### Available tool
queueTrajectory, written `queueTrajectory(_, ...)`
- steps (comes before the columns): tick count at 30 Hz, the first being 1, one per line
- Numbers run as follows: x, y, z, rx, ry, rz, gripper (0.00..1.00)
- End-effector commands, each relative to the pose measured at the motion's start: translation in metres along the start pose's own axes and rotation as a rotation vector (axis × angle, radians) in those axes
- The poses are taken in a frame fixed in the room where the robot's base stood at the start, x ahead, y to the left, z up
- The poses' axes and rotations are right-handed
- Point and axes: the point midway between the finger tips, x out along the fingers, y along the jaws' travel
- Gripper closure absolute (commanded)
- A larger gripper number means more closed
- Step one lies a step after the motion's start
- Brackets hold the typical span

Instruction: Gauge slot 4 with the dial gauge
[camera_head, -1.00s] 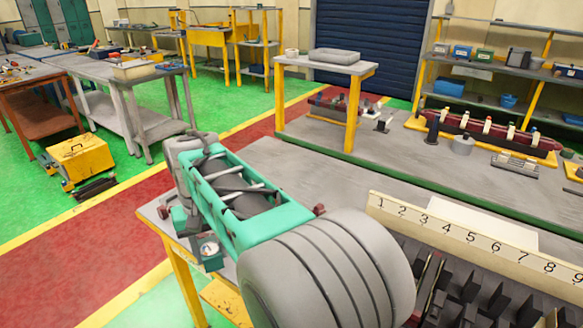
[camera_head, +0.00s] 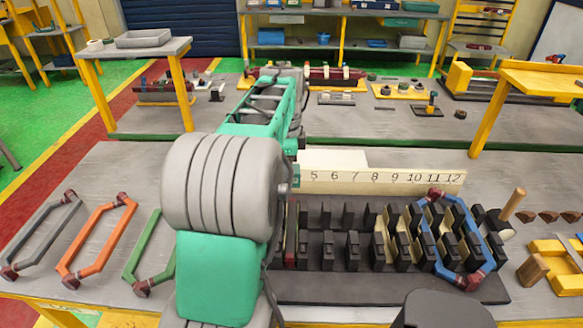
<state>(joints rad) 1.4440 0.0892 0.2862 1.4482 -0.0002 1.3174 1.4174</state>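The stator block (camera_head: 330,287) lies on the near bench, with two rows of black teeth and slots between them. A cream number strip (camera_head: 395,180) behind it shows 5 to 12. Number 4 and the slots at the left end are hidden behind my arm. A blue coil (camera_head: 422,262) lies over the right-hand slots, and cream liners (camera_head: 382,238) show in some slots. I cannot pick out the dial gauge for certain; a small black post on a yellow base (camera_head: 431,105) stands on the far bench. My gripper is hidden beyond my arm, which reaches toward the far bench.
Grey, orange (camera_head: 97,240) and green (camera_head: 146,250) coil frames lie at the left of the near bench (camera_head: 110,165). A white block (camera_head: 330,159) stands behind the strip. Wooden pieces (camera_head: 532,268) and a yellow tray (camera_head: 555,262) are at the right. A yellow-legged stand (camera_head: 540,80) rises at the back right.

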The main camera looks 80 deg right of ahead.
Motion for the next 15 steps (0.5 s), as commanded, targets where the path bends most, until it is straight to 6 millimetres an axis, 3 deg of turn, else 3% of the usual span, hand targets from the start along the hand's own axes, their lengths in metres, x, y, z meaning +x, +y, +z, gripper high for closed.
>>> queueTrajectory(3,-0.001,0.001,-0.015,0.06,0.0,0.0,1.0)
queueTrajectory(15,0.021,0.001,-0.014,0.061,0.0,0.0,1.0)
